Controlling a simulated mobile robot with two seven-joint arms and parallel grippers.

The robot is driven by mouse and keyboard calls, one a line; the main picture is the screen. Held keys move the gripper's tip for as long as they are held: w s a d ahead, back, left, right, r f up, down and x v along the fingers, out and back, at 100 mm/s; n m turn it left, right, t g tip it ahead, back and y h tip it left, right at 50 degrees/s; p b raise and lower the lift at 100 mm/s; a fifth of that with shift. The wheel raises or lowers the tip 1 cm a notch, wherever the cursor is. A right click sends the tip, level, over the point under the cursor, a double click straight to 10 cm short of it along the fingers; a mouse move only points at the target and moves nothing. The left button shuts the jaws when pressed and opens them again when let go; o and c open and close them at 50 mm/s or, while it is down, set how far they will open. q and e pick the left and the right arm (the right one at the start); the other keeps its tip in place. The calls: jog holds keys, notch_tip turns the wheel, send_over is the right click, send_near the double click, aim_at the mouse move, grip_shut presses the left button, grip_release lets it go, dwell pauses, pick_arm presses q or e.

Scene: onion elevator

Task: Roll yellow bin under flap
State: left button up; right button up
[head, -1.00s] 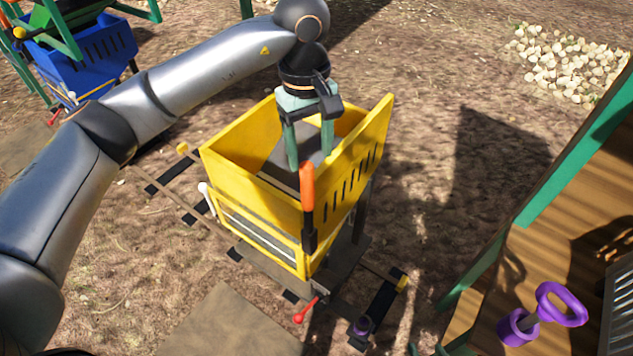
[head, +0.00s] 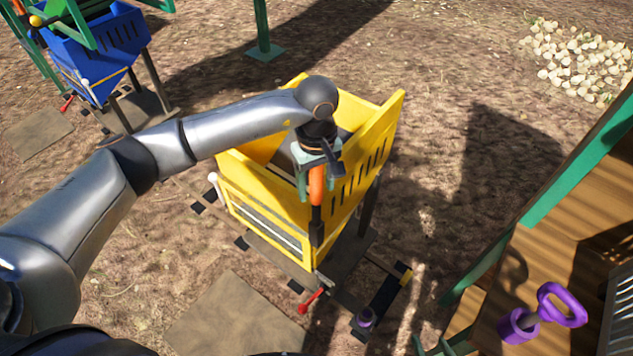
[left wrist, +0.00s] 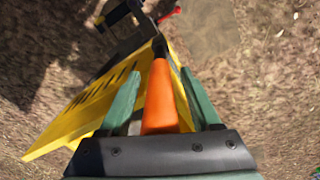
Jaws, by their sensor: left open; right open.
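The yellow bin (head: 350,195) stands upright on a dark base in the middle of the head view, with slots in its right side. An orange handle (head: 317,184) with a dark lower part rises at the bin's near corner. My left gripper (head: 318,178) is open over this handle, fingers pointing down. In the left wrist view the orange handle (left wrist: 160,98) lies between the two green fingers, which stand apart from it on both sides. The yellow bin wall (left wrist: 90,105) runs to its left. I cannot make out a flap for certain. My right gripper is not in view.
Track pieces with dark sleepers (head: 382,300) run beneath the bin, with a red lever (head: 311,301) at the near side. A blue bin (head: 105,55) stands back left. A wooden platform with a purple handle (head: 561,304) is at right. Pale onions (head: 575,60) lie back right.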

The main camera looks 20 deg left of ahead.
pick_arm(q)
jog(key=shift+c, duration=0.2)
grip_shut()
dwell(0.3)
dwell(0.9)
